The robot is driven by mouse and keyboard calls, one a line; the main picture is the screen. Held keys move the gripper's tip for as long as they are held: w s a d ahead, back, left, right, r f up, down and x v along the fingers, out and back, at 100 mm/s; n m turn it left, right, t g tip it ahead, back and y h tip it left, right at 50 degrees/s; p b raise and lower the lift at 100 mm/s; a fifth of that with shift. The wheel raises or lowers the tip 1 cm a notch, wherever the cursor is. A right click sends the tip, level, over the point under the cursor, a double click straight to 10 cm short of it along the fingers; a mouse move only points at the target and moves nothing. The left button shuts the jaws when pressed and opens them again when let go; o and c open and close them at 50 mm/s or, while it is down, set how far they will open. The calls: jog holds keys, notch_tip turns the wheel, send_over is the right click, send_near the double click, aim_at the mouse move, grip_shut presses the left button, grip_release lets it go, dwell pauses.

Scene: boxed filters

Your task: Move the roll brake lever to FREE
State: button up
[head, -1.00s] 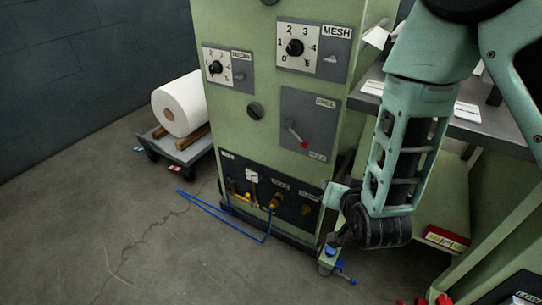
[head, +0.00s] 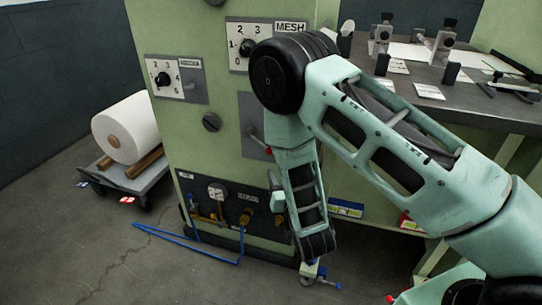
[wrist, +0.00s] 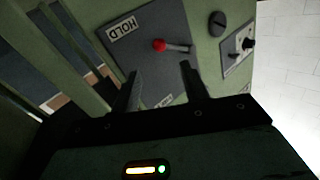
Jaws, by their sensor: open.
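The roll brake lever (wrist: 176,48) has a red knob and a short metal handle on a grey plate (wrist: 160,20) in the wrist view. Its knob end points toward the HOLD label (wrist: 124,27). Another label at the plate's near edge is partly hidden by my gripper. My gripper (wrist: 160,68) is open and empty, its two dark fingers pointing toward the plate. The knob shows just beyond and between the fingertips, apparently apart from them. In the head view my arm covers much of the plate (head: 250,108), and only a bit of the red knob (head: 268,151) shows.
The green cabinet carries a MESH dial (head: 240,47), a second dial (head: 162,79) and a lower black panel (head: 205,190) with valves. A blue hose (head: 190,243) lies on the floor. A white roll (head: 126,128) rests on a cart at left. A bench (head: 480,105) stands at right.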

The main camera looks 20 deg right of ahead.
jog(key=w, duration=1)
jog(key=shift+w+d, duration=0.15)
jog(key=shift+d, duration=0.1)
grip_shut()
